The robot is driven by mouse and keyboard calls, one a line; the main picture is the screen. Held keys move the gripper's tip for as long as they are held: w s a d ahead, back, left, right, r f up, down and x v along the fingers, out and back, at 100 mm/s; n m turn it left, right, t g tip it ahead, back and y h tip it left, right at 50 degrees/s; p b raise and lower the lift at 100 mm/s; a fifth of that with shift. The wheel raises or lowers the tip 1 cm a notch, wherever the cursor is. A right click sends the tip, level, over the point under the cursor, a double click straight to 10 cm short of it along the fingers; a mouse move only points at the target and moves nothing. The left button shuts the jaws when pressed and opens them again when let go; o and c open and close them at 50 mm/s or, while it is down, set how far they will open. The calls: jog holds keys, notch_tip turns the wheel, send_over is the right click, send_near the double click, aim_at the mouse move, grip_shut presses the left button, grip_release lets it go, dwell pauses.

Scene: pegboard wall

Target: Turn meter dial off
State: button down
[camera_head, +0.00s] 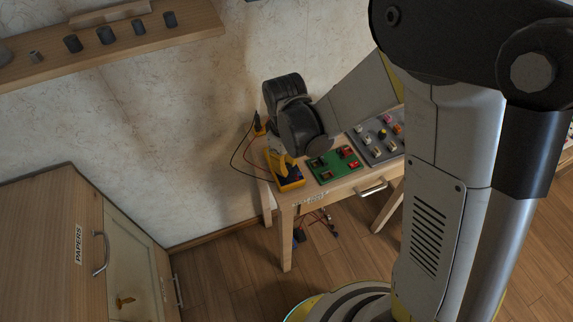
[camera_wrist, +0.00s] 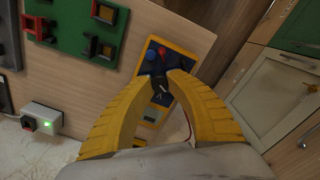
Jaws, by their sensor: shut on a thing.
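The meter (camera_head: 290,184) is a yellow and blue box lying at the left end of the wooden table. In the wrist view the meter (camera_wrist: 151,45) shows red and blue plugs at its top. Its dial (camera_wrist: 158,85) is a small black knob with a pale mark. My gripper (camera_wrist: 160,79) has thick yellow fingers, and their tips are closed on the dial from both sides. The fingers cover parts of the meter's face. In the head view my gripper (camera_head: 281,152) reaches down over the meter, and the dial is hidden there.
A green board (camera_head: 333,165) with red and black parts lies right beside the meter. A grey panel (camera_head: 377,137) with several knobs is farther right. Thin red and black wires run by the wall. A wooden cabinet (camera_head: 60,245) stands at the left.

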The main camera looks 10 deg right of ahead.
jog(key=shift+n, duration=0.6)
jog(key=c, duration=1.2)
grip_release()
notch_tip(320, 180, up, 12)
jog(key=shift+s+a+r, duration=0.1)
jog(key=shift+s, duration=0.05)
